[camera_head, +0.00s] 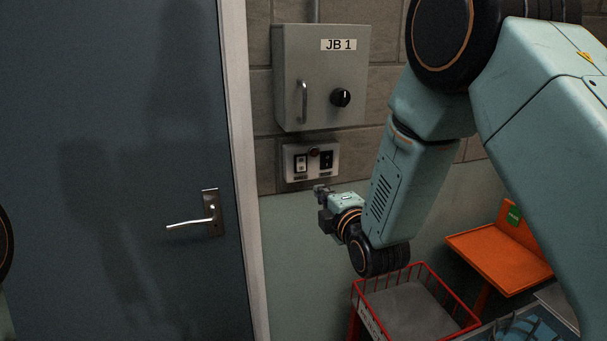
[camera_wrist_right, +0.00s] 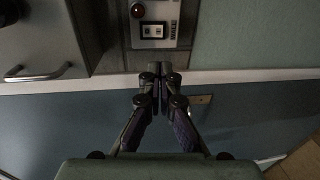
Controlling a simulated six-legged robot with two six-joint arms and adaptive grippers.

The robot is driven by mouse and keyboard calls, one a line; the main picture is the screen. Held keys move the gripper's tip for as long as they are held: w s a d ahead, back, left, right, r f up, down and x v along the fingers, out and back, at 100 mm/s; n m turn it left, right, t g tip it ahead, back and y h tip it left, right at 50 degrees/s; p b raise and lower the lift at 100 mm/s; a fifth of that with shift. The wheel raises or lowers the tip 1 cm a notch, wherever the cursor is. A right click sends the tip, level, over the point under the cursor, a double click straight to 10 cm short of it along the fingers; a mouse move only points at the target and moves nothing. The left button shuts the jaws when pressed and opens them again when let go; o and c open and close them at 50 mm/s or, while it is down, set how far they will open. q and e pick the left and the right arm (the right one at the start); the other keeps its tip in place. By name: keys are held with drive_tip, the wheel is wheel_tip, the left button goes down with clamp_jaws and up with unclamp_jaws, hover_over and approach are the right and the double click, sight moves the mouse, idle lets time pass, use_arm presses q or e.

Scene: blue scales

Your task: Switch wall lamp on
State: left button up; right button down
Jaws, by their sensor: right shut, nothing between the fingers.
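A small switch panel (camera_head: 288,163) is on the wall below the grey JB 1 box in the head view. It has a pale switch (camera_head: 300,163) on the left, a dark switch (camera_head: 327,159) on the right and a reddish round light (camera_head: 314,152) between them. My right gripper (camera_head: 320,189) is shut and empty, just below the panel and apart from it. No separate wall lamp shows. My left gripper is out of view.
The grey JB 1 box (camera_head: 316,75) has a handle and a black knob. A dark door (camera_head: 90,120) with a lever handle (camera_head: 192,223) is at left.

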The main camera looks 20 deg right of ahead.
drive_tip(key=p, duration=0.2)
approach(302, 170)
drive_tip(key=w, duration=0.4)
drive_tip(key=shift+w+a+f, duration=0.2)
drive_tip(key=shift+w+d+f, duration=0.1)
drive_tip(key=shift+w+d, duration=0.05)
drive_tip(key=shift+w, duration=0.55)
drive_tip(key=shift+w+a, duration=0.3)
drive_tip(key=shift+w, duration=0.25)
drive_tip(key=shift+d, duration=0.1)
drive_tip(key=shift+s+d, duration=0.1)
drive_tip(key=shift+d, duration=0.05)
drive_tip(key=shift+f, duration=0.1)
